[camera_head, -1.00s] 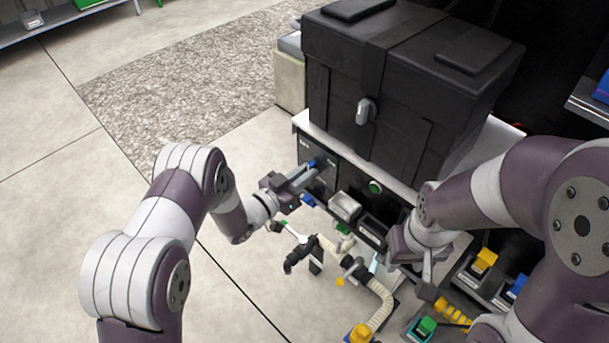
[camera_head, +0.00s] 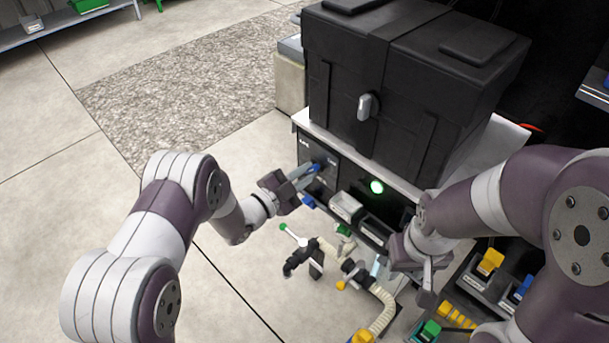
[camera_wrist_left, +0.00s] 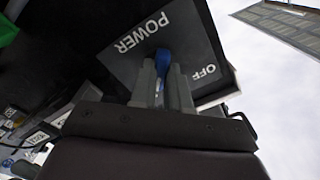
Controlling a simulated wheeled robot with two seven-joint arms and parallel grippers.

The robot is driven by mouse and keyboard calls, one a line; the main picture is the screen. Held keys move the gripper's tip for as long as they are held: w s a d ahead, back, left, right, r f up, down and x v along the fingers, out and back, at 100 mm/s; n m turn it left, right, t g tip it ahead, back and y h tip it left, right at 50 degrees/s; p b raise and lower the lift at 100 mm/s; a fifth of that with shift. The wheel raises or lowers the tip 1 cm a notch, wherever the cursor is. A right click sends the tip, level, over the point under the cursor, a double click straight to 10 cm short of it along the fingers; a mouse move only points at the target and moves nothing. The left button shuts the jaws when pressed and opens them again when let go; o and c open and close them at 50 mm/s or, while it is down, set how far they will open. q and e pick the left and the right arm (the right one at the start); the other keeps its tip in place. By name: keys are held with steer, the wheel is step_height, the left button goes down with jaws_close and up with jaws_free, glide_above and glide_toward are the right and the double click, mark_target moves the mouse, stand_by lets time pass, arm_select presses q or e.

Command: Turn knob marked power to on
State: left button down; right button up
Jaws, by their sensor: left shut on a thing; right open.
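The blue power knob (camera_wrist_left: 162,62) sits on a grey panel (camera_wrist_left: 195,30) lettered POWER and OFF in the left wrist view. My left gripper (camera_wrist_left: 165,82) is shut on the knob, one finger on each side of it. In the head view the left gripper (camera_head: 314,172) reaches the front of the unit below the black case, with the blue knob (camera_head: 316,167) at its fingertips. Any ON lettering is hidden or out of view. My right gripper (camera_head: 428,285) is open and empty, lower right of the left one.
A lit green light (camera_head: 377,187) is on the unit's front. A black case (camera_head: 390,80) stands on top. Small bins (camera_head: 346,206), hoses (camera_head: 384,310) and valve handles (camera_head: 291,232) crowd the space below. The floor at left is clear.

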arm_select(q)
steer(key=shift+f+m, duration=0.1)
steer(key=shift+m, duration=0.2)
stand_by(0.4)
steer(key=c, duration=1.1)
jaws_free()
steer(key=p+v, duration=0.2)
steer(key=v, duration=1)
steer(key=shift+s+a, duration=0.25)
steer(key=shift+s, duration=0.05)
